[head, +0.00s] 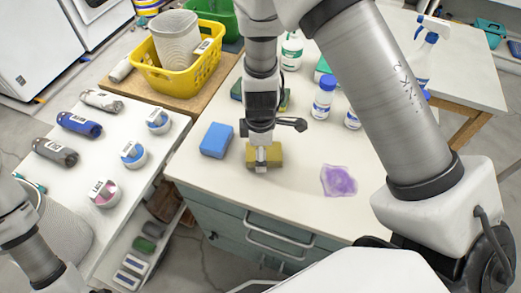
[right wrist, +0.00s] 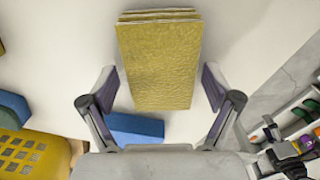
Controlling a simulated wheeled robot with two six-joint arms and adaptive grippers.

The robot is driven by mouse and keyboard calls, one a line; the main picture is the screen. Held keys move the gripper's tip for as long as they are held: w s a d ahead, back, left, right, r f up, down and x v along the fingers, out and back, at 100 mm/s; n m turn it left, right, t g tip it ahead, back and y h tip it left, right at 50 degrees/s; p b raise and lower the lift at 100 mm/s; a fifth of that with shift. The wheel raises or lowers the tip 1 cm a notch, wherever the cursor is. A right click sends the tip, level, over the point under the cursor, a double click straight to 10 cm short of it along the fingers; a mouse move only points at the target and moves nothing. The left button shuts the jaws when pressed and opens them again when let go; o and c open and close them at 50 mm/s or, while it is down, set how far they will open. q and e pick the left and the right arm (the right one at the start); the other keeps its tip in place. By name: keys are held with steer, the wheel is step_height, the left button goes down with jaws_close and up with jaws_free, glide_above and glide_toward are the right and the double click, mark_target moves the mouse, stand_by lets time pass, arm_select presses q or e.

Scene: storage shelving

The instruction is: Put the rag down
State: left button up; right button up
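A yellow folded rag (head: 274,155) lies on the white tabletop, its layered edge showing in the right wrist view (right wrist: 160,62). My right gripper (head: 262,164) is over it, pointing down. In the right wrist view the fingers of this gripper (right wrist: 160,85) are spread, one on each side of the rag, with small gaps beside it. A thin purple cloth (head: 339,181) lies flat and crumpled to the right. My left arm shows at the lower left, but its gripper is out of view.
A blue block (head: 216,140) lies left of the yellow rag. Bottles, including a blue-capped one (head: 323,98), stand behind and right. A yellow basket (head: 185,75) sits at the back left. A white side table (head: 105,140) holds bottles and labelled cups. The front tabletop is clear.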

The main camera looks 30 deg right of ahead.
steer(key=shift+s, duration=0.15)
steer(key=shift+r+p, duration=0.3)
steer(key=shift+p, duration=0.05)
steer(key=shift+r, duration=0.35)
step_height(320, 180, up, 11)
steer(key=shift+r, duration=0.1)
